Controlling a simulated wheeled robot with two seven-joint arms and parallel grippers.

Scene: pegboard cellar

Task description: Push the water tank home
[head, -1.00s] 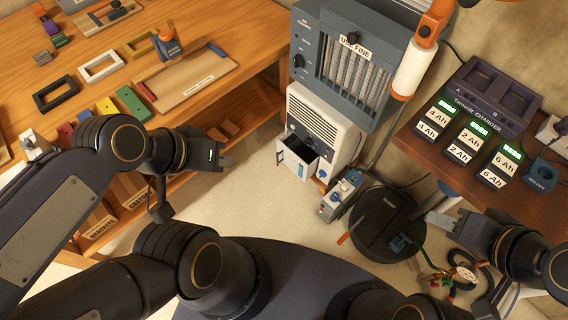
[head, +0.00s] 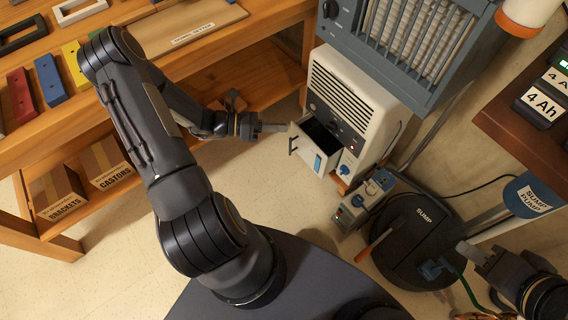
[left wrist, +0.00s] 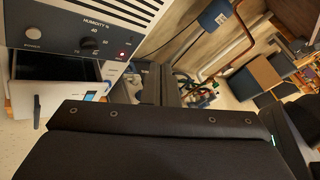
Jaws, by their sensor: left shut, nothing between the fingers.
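The white water tank (head: 306,155) sticks out of the front of the cream dehumidifier (head: 350,97), with its dark open top showing. It has a dark handle and a blue window on its front. In the left wrist view the tank (left wrist: 52,101) is at the left, under the humidity panel (left wrist: 85,35). My left gripper (head: 284,127) is shut and empty, its tips close to the tank's upper left corner; I cannot tell whether they touch. My right gripper (head: 464,250) is at the lower right, away from the tank; its jaw opening is unclear.
A blue-grey heater-like unit (head: 410,40) stands above and behind the dehumidifier. A small pump-like device (head: 365,200) and the round black sump lid (head: 415,235) lie to the right of the tank. The wooden bench (head: 150,75) is at the left. Floor before the tank is clear.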

